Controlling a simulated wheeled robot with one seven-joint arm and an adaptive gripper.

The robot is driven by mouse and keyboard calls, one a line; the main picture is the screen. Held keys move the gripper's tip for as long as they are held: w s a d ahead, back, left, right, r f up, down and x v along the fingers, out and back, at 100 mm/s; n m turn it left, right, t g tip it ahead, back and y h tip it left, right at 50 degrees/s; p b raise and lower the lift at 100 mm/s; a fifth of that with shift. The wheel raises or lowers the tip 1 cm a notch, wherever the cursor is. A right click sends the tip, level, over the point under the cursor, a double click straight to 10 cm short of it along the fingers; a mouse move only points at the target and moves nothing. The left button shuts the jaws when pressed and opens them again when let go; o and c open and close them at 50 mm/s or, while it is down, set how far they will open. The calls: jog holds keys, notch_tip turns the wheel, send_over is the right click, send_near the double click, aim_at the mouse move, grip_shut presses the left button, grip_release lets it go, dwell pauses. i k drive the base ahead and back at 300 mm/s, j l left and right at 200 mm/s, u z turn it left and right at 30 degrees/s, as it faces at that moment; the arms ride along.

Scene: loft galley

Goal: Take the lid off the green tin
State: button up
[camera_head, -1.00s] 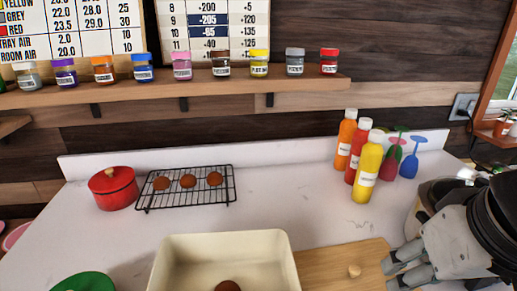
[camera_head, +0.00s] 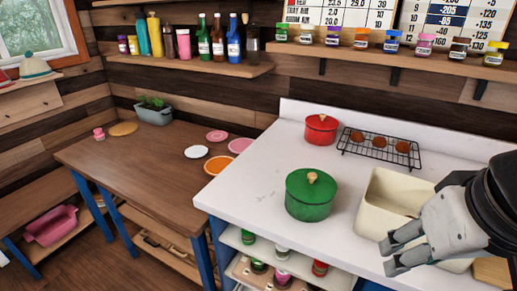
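The green tin (camera_head: 307,203) stands upright near the front left of the white counter. Its round green lid (camera_head: 296,183) sits on top, with a light wooden knob (camera_head: 312,177) in the middle. My gripper (camera_head: 387,257) is at the lower right, to the right of the tin and apart from it. Its fingers are spread and nothing shows between them. It hangs in front of the cream bin and hides part of it.
The cream bin (camera_head: 370,213) stands right of the tin. Behind are a red lidded pot (camera_head: 321,130) and a black rack (camera_head: 357,149) with brown rounds. Counter left of the tin is clear. A lower wooden table (camera_head: 150,165) holds plates and a planter (camera_head: 153,115).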

aim_at(308, 185)
jog(key=u, duration=0.15)
jog(key=i+j+z, duration=0.2)
jog(key=z, duration=0.2)
jog(key=i+j+z, duration=0.15)
jog(key=j+z, duration=0.2)
jog(key=i+j+z, duration=0.1)
jog(key=j+z, duration=0.65)
